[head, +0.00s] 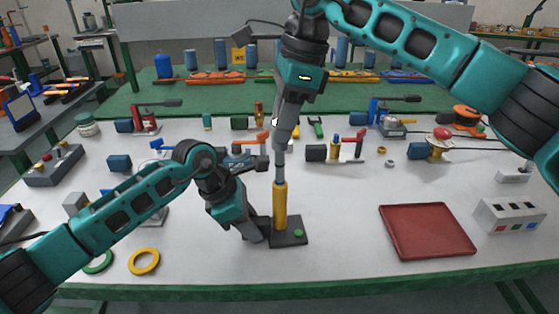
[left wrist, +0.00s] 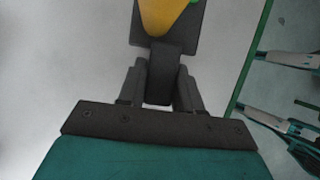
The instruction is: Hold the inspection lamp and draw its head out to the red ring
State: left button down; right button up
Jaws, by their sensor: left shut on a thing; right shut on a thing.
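The inspection lamp (head: 280,206) stands upright near the middle of the table. It has a yellow-orange body, a thin grey stem (head: 280,167) above it and a dark square base with a green button (head: 298,233). My left gripper (head: 258,230) is low at the left side of the base and shut on it; in the left wrist view the fingers (left wrist: 158,88) close on a dark block of the base below the yellow body (left wrist: 162,15). My right gripper (head: 281,140) points down from above, shut on the lamp's head, which its fingers mostly hide. I cannot make out a red ring.
A red tray (head: 427,230) lies to the right, with a grey button box (head: 510,216) beyond it. A yellow ring (head: 144,262) and a green ring lie at the front left. Several tools and parts stand behind the lamp. The table between lamp and tray is clear.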

jog(key=shift+a+v, duration=0.25)
jog(key=shift+v, duration=0.7)
jog(key=shift+a+v, duration=0.2)
jog(key=shift+v, duration=0.8)
jog(key=o, duration=1)
notch_tip(320, 180, up, 7)
jog(key=shift+s, duration=0.1)
jog(key=shift+c, duration=0.6)
